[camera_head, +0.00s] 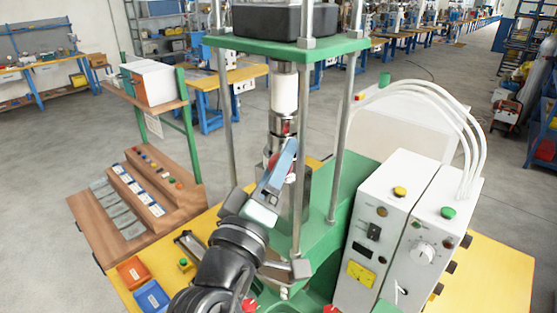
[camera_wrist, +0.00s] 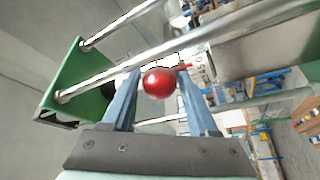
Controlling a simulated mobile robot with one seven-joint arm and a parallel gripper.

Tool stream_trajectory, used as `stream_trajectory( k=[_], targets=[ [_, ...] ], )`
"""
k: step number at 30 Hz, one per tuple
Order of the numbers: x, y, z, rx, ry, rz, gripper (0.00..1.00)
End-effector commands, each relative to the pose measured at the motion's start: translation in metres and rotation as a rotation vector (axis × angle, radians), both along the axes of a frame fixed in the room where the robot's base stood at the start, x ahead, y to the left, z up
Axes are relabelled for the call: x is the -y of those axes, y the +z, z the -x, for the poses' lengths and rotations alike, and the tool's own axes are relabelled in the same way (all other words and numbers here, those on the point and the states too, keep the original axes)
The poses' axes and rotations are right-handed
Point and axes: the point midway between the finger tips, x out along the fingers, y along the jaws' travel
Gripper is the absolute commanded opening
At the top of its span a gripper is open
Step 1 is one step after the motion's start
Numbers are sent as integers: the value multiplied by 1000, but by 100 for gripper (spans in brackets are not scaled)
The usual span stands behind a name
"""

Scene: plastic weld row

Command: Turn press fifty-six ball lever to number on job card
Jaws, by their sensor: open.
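The press has a green top plate (camera_head: 290,44), steel columns and a central spindle (camera_head: 284,95). The lever's red ball (camera_wrist: 158,82) sits between the two blue fingers of my gripper (camera_wrist: 157,78) in the wrist view. The fingers are open, with a gap visible beside the ball. In the head view my gripper (camera_head: 283,165) reaches between the columns and largely hides the ball. Dark scale marks (camera_wrist: 203,68) show on a pale surface behind the ball, too partial to read surely. A white card (camera_head: 152,123) hangs at the left shelf; its text is unreadable, and I cannot tell if it is the job card.
Steel columns (camera_head: 339,130) stand close around my gripper. A grey control box (camera_head: 385,215) with buttons and a knob stands right of the press. Red (camera_head: 133,272) and blue (camera_head: 152,297) bins sit at the front left. A stepped wooden rack (camera_head: 185,200) is at left.

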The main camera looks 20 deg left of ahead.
Motion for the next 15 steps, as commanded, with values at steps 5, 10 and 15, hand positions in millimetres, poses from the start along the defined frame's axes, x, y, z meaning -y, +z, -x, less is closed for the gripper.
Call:
stream_trajectory(
  k=[5, 10, 15],
  targets=[
    [0, 0, 0, 0, 0, 0, 40],
    [0, 0, 0, 0, 0, 1, 10],
    [0, 0, 0, -1, -1, 1, 0]
  ],
)
